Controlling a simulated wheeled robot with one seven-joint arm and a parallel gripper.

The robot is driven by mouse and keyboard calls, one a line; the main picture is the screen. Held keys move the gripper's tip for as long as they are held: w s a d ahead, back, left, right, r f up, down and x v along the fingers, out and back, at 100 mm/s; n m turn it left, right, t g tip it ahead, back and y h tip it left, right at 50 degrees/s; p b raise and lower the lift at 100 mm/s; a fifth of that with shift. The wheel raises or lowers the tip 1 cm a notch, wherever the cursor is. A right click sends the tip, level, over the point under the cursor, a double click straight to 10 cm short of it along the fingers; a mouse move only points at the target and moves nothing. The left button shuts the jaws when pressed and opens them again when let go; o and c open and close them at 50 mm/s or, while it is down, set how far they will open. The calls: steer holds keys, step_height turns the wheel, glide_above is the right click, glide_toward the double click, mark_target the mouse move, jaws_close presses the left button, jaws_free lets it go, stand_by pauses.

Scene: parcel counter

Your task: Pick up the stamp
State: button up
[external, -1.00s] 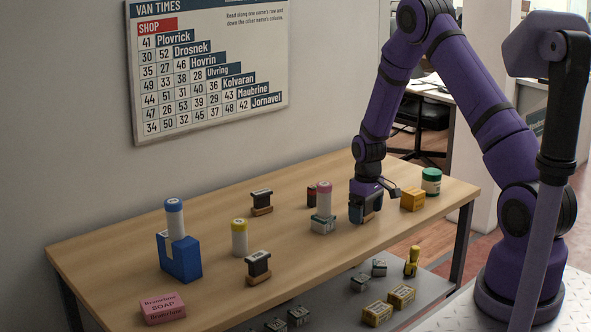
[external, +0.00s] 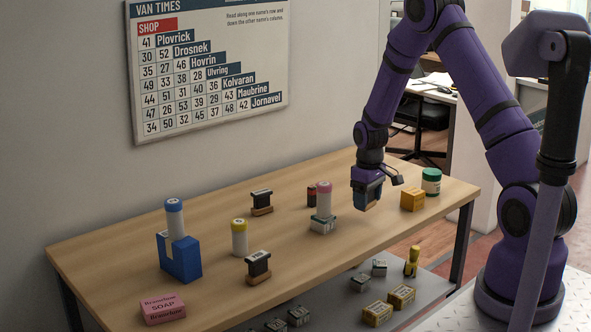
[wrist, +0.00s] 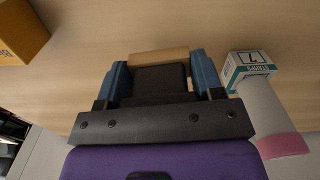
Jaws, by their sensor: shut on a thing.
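My gripper (external: 367,190) is above the right part of the wooden counter, its fingers pointing down. It is shut on a stamp (external: 369,205) with a dark body and a tan wooden base. In the wrist view the stamp (wrist: 159,57) sits between the blue fingertips of my gripper (wrist: 160,78), which hide part of its sides. The stamp appears slightly above the counter. Two similar dark stamps with wooden bases stand on the counter, one at the back (external: 261,202) and one nearer the front (external: 258,267).
Left of my gripper a pink-capped white cylinder (external: 324,198) stands on a small box (external: 323,224). To the right are an orange box (external: 412,201) and a green-lidded jar (external: 431,182). A blue block (external: 181,262) and pink soap (external: 163,308) are farther left.

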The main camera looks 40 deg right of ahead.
steer(key=s+a+r, duration=0.1)
steer(key=s+a, duration=0.3)
steer(key=s, duration=1.1)
steer(key=shift+r, duration=0.15)
